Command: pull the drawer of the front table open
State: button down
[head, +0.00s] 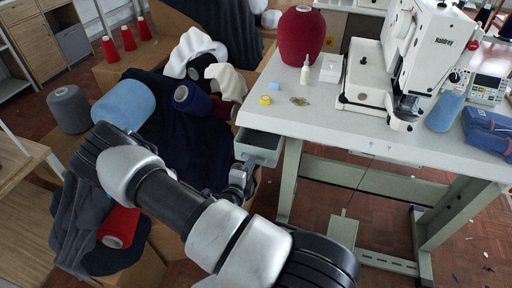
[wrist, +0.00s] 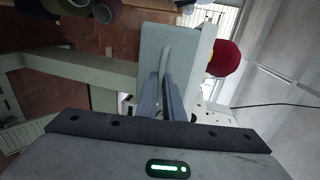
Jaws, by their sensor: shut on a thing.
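The front table (head: 345,127) has a white top and pale green legs. Its small grey-green drawer (head: 262,150) sits under the left end of the top and juts out to the left, with part of its inside showing. In the wrist view the pale drawer front (wrist: 152,40) faces me, with a thin bar handle (wrist: 166,45) on it. My gripper (wrist: 161,80) is shut on this handle, one finger on each side. In the head view my gripper (head: 243,172) is at the drawer's left end, and the handle is hidden.
A white sewing machine (head: 415,50), a dark red cone (head: 300,35), a small bottle (head: 305,72) and yellow tape (head: 265,99) stand on the table. Cardboard boxes (head: 165,235) with dark cloth and yarn cones crowd the left. Brick-coloured floor (head: 385,235) shows beneath the table.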

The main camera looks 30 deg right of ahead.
jog(key=f+p+v, duration=0.1)
jog(key=v, duration=0.6)
jog(key=shift+a+f, duration=0.15)
jog(key=shift+f, duration=0.05)
jog(key=shift+s, duration=0.1)
jog(key=c, duration=1.9)
grip_release()
jog(key=p+v, duration=0.2)
jog(key=v, duration=1.5)
jog(key=shift+s+a, duration=0.15)
jog(key=shift+a, duration=0.05)
